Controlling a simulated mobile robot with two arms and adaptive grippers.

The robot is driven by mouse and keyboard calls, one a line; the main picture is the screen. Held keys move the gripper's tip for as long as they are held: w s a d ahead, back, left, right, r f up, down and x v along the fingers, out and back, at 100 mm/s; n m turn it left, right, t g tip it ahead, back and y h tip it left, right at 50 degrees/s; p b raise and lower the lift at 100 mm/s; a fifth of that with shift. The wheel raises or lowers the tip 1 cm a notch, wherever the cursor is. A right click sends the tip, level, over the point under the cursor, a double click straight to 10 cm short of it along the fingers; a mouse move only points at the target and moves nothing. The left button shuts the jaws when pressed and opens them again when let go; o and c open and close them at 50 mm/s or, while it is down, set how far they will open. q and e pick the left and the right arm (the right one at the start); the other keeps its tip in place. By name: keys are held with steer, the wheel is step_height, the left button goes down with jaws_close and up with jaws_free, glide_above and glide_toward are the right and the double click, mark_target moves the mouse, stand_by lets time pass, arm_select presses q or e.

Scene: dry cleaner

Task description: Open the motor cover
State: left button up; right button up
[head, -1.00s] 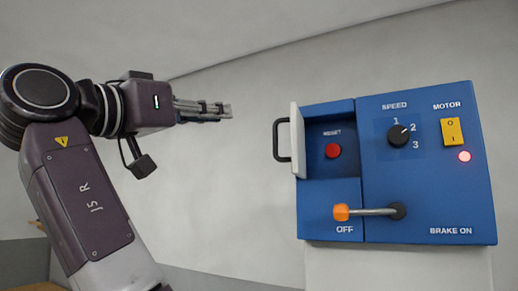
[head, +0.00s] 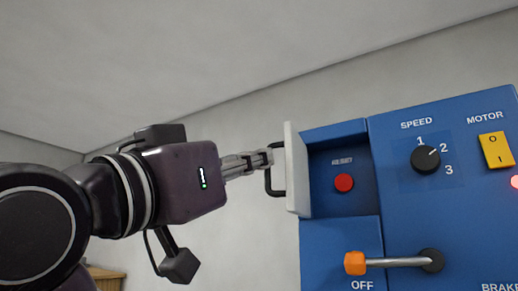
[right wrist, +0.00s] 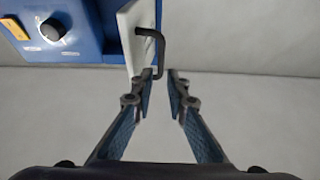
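The motor cover (head: 293,170) is a white panel on the left side of the blue control box (head: 340,235). It stands swung out, nearly edge-on in the head view, and the recess with a red RESET button (head: 343,183) shows beside it. A black loop handle (head: 270,186) sits on its outer left face. My right gripper (head: 268,158) is at the handle. In the right wrist view the fingers (right wrist: 160,76) are apart, with the handle's (right wrist: 160,53) outer bar at the fingertips; contact is unclear. My left gripper is out of view.
The box carries a speed knob (head: 425,160), a yellow motor switch (head: 496,150) and an orange-tipped lever (head: 395,262) at OFF. A wooden piece (head: 106,280) shows low on the left. Wall is bare left of the box.

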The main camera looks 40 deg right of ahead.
mark_target(267, 185)
steer(key=x, duration=0.1)
steer(key=p+x, duration=0.1)
steer(key=x, duration=0.2)
steer(key=shift+w+d+f, duration=0.1)
steer(key=shift+d+f, duration=0.1)
steer(key=shift+d, duration=0.2)
steer(key=shift+w+d+p, duration=0.15)
steer(key=shift+d+p, duration=0.1)
steer(key=shift+p, duration=0.05)
steer(key=shift+a+r, duration=0.1)
steer(key=shift+a, duration=0.2)
steer(key=c, duration=0.3)
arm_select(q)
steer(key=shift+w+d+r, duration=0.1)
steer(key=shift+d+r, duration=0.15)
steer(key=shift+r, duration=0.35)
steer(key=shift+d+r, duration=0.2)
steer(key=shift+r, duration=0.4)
arm_select(e)
jaws_close()
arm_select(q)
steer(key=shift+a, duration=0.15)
